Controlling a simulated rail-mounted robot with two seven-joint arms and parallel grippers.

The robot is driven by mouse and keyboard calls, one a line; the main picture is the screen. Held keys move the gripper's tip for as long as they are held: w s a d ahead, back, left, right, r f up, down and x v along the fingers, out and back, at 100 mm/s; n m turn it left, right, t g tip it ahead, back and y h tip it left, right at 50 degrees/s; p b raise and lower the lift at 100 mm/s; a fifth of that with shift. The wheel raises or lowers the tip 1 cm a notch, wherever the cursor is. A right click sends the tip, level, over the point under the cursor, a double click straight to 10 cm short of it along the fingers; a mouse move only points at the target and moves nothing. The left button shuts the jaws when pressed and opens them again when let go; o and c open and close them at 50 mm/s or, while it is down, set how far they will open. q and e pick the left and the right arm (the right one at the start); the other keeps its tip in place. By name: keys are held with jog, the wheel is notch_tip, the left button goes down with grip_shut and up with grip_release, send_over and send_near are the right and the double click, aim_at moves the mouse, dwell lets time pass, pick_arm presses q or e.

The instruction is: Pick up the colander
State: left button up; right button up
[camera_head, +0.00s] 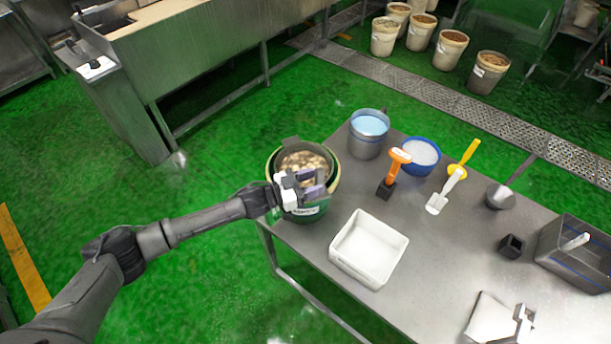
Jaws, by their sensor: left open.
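A green bucket (275,163) stands at the table's left corner and holds pale brown pieces. A grey basket-like insert with a raised tab (290,143) sits in it and may be the colander; its lower part is hidden by the contents and bucket. My left gripper (319,184) is open over the bucket's front right rim, its fingers pointing right. I cannot tell whether it touches the rim. A grey long-handled pan or strainer (499,198) lies on the right of the table; any holes are too small to tell.
On the steel table (440,245) are a white tray (398,258), a grey container of blue stuff (366,148), a blue bowl (437,157), an orange-handled tool (397,158), yellow and white scoops, a small black box (511,246) and a grey bin (566,268). Several buckets stand behind.

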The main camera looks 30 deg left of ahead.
pick_arm(q)
jog(key=shift+x, duration=2)
jog(key=shift+s+r, duration=0.1)
jog(key=shift+r, duration=0.05)
jog(key=shift+c, duration=0.5)
grip_shut()
jog(key=shift+r, duration=0.15)
